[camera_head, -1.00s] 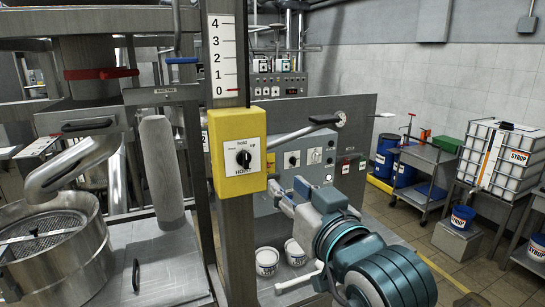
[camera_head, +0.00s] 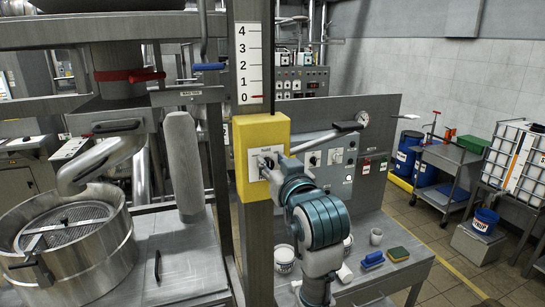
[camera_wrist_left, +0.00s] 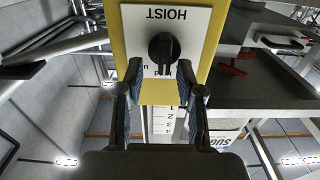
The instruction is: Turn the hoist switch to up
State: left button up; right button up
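The yellow hoist box (camera_head: 262,132) is fixed to the grey post, with a white plate on its front. The black hoist switch (camera_wrist_left: 161,48) is clear in the left wrist view, below the upside-down word HOIST. My left gripper (camera_wrist_left: 160,70) is open, with one fingertip on each side of the switch's near end and gaps visible on both sides. In the head view, my left gripper (camera_head: 268,166) is at the plate and hides most of the switch and its lettering. My right gripper is in neither view.
A white 0-to-4 scale (camera_head: 249,64) stands above the box with its red pointer at 0. A black-handled lever (camera_head: 347,126) sticks out to the right. A steel mixing bowl (camera_head: 75,245) is at left. A grey bench (camera_head: 375,285) with small items lies below my arm.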

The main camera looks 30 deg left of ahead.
pick_arm(q)
jog(key=shift+w+a, duration=0.2)
jog(key=shift+a, duration=0.15)
jog(key=shift+a, duration=0.1)
grip_shut()
jog(key=m, duration=0.4)
jog(key=shift+w+d+f+m, duration=0.1)
jog(key=shift+w+d+m, duration=0.15)
jog(key=shift+m, duration=0.15)
jog(key=shift+w+d+f+m+p, duration=0.1)
jog(key=shift+m+p, duration=0.1)
jog(key=shift+m, duration=0.85)
jog(key=shift+w+f+m+p, duration=0.1)
jog(key=shift+m+p, duration=0.1)
jog(key=shift+m, duration=0.85)
